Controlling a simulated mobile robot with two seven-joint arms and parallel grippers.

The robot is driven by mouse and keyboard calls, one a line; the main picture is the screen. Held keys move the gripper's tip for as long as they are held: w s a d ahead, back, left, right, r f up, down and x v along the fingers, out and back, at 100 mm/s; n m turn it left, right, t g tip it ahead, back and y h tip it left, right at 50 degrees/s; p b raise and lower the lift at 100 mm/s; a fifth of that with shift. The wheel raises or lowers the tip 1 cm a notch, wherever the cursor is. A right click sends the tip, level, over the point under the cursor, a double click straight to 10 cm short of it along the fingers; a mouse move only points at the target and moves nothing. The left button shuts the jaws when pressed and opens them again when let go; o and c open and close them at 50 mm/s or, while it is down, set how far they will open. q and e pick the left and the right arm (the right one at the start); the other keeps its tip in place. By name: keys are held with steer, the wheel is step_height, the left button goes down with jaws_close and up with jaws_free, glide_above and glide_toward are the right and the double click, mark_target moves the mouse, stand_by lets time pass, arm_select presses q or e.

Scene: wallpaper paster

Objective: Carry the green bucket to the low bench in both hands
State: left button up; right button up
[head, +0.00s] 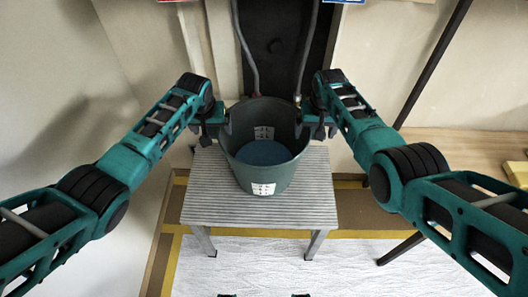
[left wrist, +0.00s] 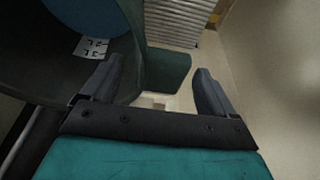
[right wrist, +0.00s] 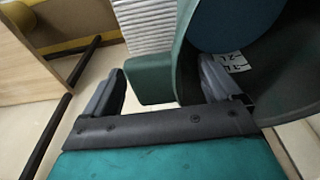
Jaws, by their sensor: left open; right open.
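The green bucket (head: 262,175) stands upright on a small grey slatted bench (head: 210,190), with blue content (head: 262,152) at its bottom and white labels on its wall. My left gripper (head: 221,124) is at the bucket's left side, open. In the left wrist view its fingers (left wrist: 155,90) stand apart, with a green side lug (left wrist: 168,72) of the bucket between and just beyond them. My right gripper (head: 304,123) is at the right side, open. In the right wrist view its fingers (right wrist: 165,88) stand apart, with the other green lug (right wrist: 150,78) between and beyond them.
Two hoses hang down before a dark panel (head: 280,45) behind the bucket. A wooden table (head: 460,147) is at the right, with a dark slanted pole (head: 435,60) near it. White sheeting (head: 260,268) covers the floor in front. A wall is close at the left.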

arm_select(q)
jaws_close()
arm_select(e)
jaws_close()
stand_by(0.4)
steer(key=shift+a, duration=0.1)
arm_select(q)
steer(key=shift+w+r, duration=0.15)
steer(key=shift+r, duration=0.15)
arm_select(e)
steer(key=shift+w+r, duration=0.15)
steer(key=shift+r, duration=0.1)
